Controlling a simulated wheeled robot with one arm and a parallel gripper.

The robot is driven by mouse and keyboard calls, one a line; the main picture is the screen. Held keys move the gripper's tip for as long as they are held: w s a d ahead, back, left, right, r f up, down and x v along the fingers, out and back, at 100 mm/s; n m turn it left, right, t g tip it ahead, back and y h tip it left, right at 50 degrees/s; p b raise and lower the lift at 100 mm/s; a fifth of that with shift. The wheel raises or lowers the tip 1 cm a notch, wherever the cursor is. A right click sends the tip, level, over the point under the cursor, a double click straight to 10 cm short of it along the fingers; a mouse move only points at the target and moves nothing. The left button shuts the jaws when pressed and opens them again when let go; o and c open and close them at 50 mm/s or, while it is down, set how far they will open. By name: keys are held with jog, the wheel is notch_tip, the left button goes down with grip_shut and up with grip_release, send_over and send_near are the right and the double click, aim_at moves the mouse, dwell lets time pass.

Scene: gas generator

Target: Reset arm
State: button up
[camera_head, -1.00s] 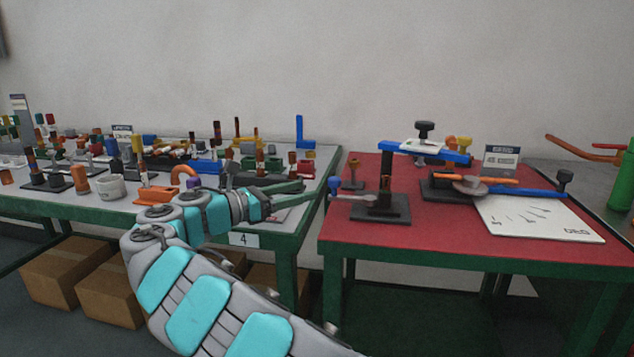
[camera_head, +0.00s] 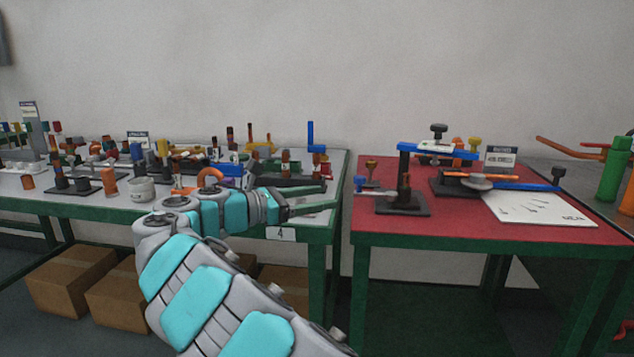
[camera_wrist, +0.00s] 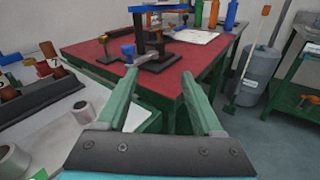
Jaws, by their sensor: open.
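My gripper (camera_head: 320,204) is open and empty in the head view. It hangs over the front right part of the grey-topped table, with its fingers pointing right toward the red table. In the wrist view my gripper (camera_wrist: 160,92) shows two green fingers spread apart with nothing between them. Beyond the fingertips is the front edge of the red table (camera_wrist: 85,48). My teal and grey arm comes up from the bottom of the head view and hides part of the grey-topped table's front edge.
The red table (camera_head: 470,232) holds a black stand with a blue bar (camera_head: 438,151) and a white board (camera_head: 540,208). Cardboard boxes (camera_head: 70,280) lie below. A gap separates the tables.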

jog(key=s+d+m+g+y, duration=0.1)
jog(key=s+d+m+g, duration=0.25)
jog(key=d, duration=0.45)
jog(key=s+d+m+g, duration=0.2)
jog(key=s+d+m, duration=0.15)
jog(key=d, duration=0.55)
jog(key=s+d+f+m+g+y, duration=0.3)
jog(key=s+d+f+m, duration=0.2)
jog(key=s+d, duration=0.45)
jog(key=s+f+m+y, duration=0.3)
jog(key=s+f, duration=0.2)
jog(key=s, duration=0.3)
jog(key=s+a+f+m+y, duration=0.2)
jog(key=s+a+f, duration=0.1)
jog(key=s, duration=0.3)
jog(key=s+a+f+m+g+y, duration=0.1)
jog(key=s+a+f+m+y, duration=0.1)
jog(key=s+f, duration=0.4)
jog(key=s+a+f+m+y, duration=0.3)
jog(key=s+a, duration=0.3)
jog(key=s, duration=0.2)
jog(key=shift+s+a+f+y, duration=0.2)
jog(key=shift+a+f+y, duration=0.05)
jog(key=shift+f+y, duration=0.45)
